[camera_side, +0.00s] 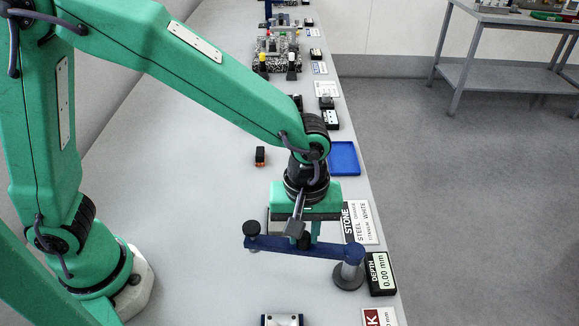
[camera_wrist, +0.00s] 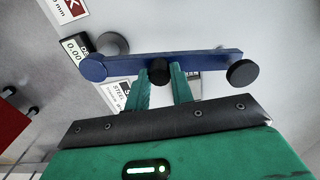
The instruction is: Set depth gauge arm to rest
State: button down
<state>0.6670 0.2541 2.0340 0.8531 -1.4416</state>
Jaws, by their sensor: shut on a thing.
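The depth gauge arm (camera_side: 325,248) is a blue bar lying roughly level across the picture in the side view. Its right end sits on a grey post with a round dark base (camera_side: 348,277). A dark round knob (camera_side: 252,229) is at its left end. The bar also shows in the wrist view (camera_wrist: 205,61), with a black disc (camera_wrist: 243,73) at its right end. My gripper (camera_wrist: 160,74) is shut on a black knob at the middle of the bar, seen between the green fingers. In the side view my gripper (camera_side: 303,238) partly hides the bar's middle.
A black DEPTH display (camera_side: 380,273) reading 0.00 mm stands right of the post. A STONE label card (camera_side: 362,223) lies behind it. The bench left of the gripper is clear.

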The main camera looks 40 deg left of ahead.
jog(key=shift+s+d+n, duration=0.45)
jog(key=shift+s+n, duration=0.15)
jog(key=shift+n, duration=0.4)
jog(key=shift+r, duration=0.1)
jog(key=c, duration=1.2)
grip_release()
notch_tip(320, 180, up, 8)
